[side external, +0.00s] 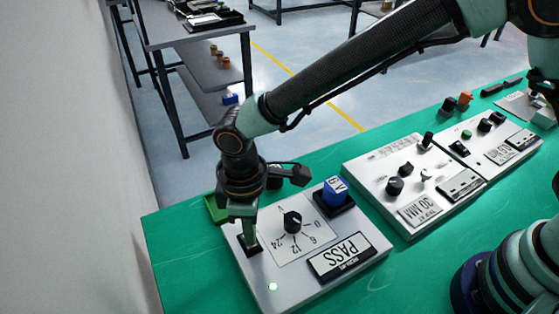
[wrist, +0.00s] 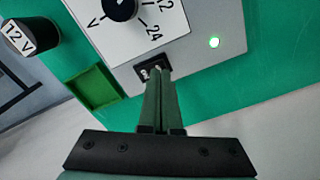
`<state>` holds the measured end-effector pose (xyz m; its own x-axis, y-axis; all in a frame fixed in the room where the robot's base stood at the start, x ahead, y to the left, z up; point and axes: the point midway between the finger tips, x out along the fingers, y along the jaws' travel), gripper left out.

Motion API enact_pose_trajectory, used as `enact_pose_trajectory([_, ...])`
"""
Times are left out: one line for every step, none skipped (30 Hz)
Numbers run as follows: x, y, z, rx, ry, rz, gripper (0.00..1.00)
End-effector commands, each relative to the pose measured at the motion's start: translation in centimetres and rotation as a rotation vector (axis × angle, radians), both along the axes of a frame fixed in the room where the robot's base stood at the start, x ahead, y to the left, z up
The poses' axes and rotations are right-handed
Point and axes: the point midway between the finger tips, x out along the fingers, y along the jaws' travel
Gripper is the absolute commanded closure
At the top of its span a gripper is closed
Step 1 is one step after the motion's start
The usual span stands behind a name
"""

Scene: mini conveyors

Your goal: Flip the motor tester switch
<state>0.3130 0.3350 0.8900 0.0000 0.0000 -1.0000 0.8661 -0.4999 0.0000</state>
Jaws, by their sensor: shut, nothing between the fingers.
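The motor tester (side external: 340,255) is a light panel on the green bench, with a black voltage dial (side external: 292,222), a display (side external: 342,258) reading PASS and a lit green lamp (side external: 272,286). A blue labelled motor (side external: 336,191) stands in its black socket. The black switch (side external: 256,249) is at the panel's left; it also shows in the wrist view (wrist: 146,75). My gripper (side external: 249,240) points down at the switch, shut and empty, its tips (wrist: 158,72) at the switch housing. The tips partly hide the switch, so I cannot tell its position or whether they touch it.
A green tray (wrist: 93,85) lies beside the tester, near a dark cylinder labelled 12 V (wrist: 30,37). Two more panels (side external: 405,200) (side external: 480,145) with knobs stand to the right. Bare green bench shows in front of the tester.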

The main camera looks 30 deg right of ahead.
Motion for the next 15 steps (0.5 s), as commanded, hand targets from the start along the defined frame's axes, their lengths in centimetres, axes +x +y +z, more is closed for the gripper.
enact_pose_trajectory([0.0,-0.01,-0.09,0.0,0.0,0.0,1.0])
enact_pose_trajectory([0.0,0.0,-0.14,0.0,0.0,0.0,1.0])
enact_pose_trajectory([0.0,0.0,-0.19,0.0,0.0,0.0,1.0])
enact_pose_trajectory([0.0,0.0,-0.23,0.0,0.0,0.0,1.0])
enact_pose_trajectory([0.0,0.0,-0.27,0.0,0.0,0.0,1.0])
enact_pose_trajectory([0.0,0.0,-0.33,0.0,0.0,0.0,1.0])
enact_pose_trajectory([0.0,0.0,-0.37,0.0,0.0,0.0,1.0])
enact_pose_trajectory([0.0,0.0,-0.41,0.0,0.0,0.0,1.0])
enact_pose_trajectory([0.0,0.0,-0.46,0.0,0.0,0.0,1.0])
enact_pose_trajectory([0.0,0.0,-0.5,0.0,0.0,0.0,1.0])
enact_pose_trajectory([0.0,0.0,-0.53,0.0,0.0,0.0,1.0])
enact_pose_trajectory([0.0,0.0,-0.58,0.0,0.0,0.0,1.0])
enact_pose_trajectory([0.0,0.0,-0.62,0.0,0.0,0.0,1.0])
enact_pose_trajectory([0.0,0.01,-0.66,0.0,0.0,0.0,1.0])
enact_pose_trajectory([0.0,0.0,-0.71,0.0,0.0,0.0,1.0])
